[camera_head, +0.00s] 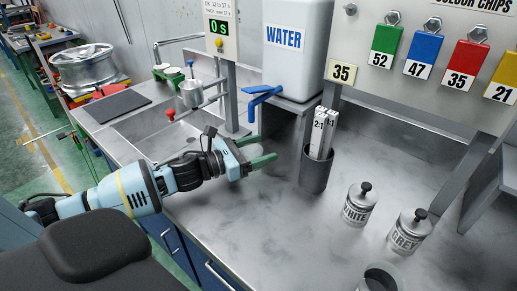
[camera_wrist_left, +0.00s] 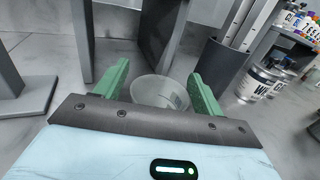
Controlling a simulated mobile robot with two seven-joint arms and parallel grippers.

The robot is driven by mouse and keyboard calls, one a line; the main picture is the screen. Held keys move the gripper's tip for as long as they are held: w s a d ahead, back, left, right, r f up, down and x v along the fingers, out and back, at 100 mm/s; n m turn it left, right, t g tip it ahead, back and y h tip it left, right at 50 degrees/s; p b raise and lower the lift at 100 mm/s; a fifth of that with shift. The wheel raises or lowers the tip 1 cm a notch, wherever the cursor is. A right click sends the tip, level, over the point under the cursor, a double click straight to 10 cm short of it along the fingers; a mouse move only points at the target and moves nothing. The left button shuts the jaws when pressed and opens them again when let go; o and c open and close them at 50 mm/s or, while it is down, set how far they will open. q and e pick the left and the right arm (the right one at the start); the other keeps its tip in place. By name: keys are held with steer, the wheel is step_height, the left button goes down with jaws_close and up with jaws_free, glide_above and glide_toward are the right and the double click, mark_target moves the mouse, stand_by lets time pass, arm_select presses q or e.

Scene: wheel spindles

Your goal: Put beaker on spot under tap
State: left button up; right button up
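The pale, see-through beaker (camera_wrist_left: 160,92) shows in the left wrist view between and just beyond my green fingers; I cannot make it out clearly in the head view. My left gripper (camera_head: 263,150) is open above the counter, in front of the area below the blue tap (camera_head: 262,95). In the left wrist view the fingers (camera_wrist_left: 160,85) stand apart on either side of the beaker, with no clear contact. The tap sits on the white water tank (camera_head: 293,45). No marked spot is clearly visible under it. My right gripper is not in view.
A dark holder (camera_head: 316,170) with tall strips stands right of the gripper. White (camera_head: 359,204) and grey (camera_head: 408,232) labelled jars stand farther right. A sink (camera_head: 165,135) lies left. Grey panels stand below the tank. The counter's front middle (camera_head: 270,225) is clear.

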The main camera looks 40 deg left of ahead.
arm_select(q)
steer(key=shift+r, duration=0.15)
steer(key=shift+r, duration=0.1)
steer(key=shift+s+a, duration=0.15)
steer(key=shift+s, duration=0.1)
steer(key=v, duration=0.5)
steer(key=shift+s, duration=0.2)
steer(key=shift+v, duration=3.05)
